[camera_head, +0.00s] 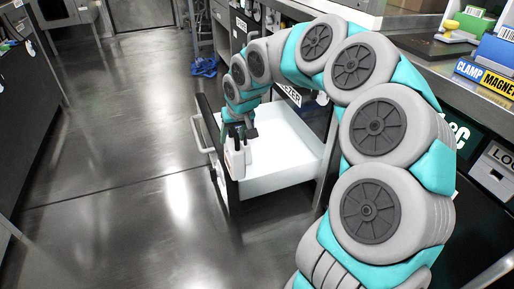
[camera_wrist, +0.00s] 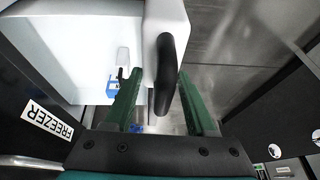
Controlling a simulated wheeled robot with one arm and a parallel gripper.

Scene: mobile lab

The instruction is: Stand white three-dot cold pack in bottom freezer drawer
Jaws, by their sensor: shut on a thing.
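The white cold pack (camera_head: 236,163) hangs from my gripper (camera_head: 238,128) in the head view, close to the inner side of the drawer's front panel. In the wrist view, its white body (camera_wrist: 167,18) and a dark handle-like part (camera_wrist: 165,72) show between the green fingers of my gripper (camera_wrist: 160,88). My gripper is shut on it. No dots can be made out. The freezer drawer (camera_head: 285,163) is pulled open, with a white interior that looks mostly empty. Whether the pack touches the drawer floor cannot be told.
A freezer label (camera_wrist: 48,122) is on the dark front at left in the wrist view. A counter with boxes (camera_head: 485,80) runs along the right. A blue item (camera_head: 205,67) lies on the floor beyond the drawer. The floor (camera_head: 110,200) at left is clear.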

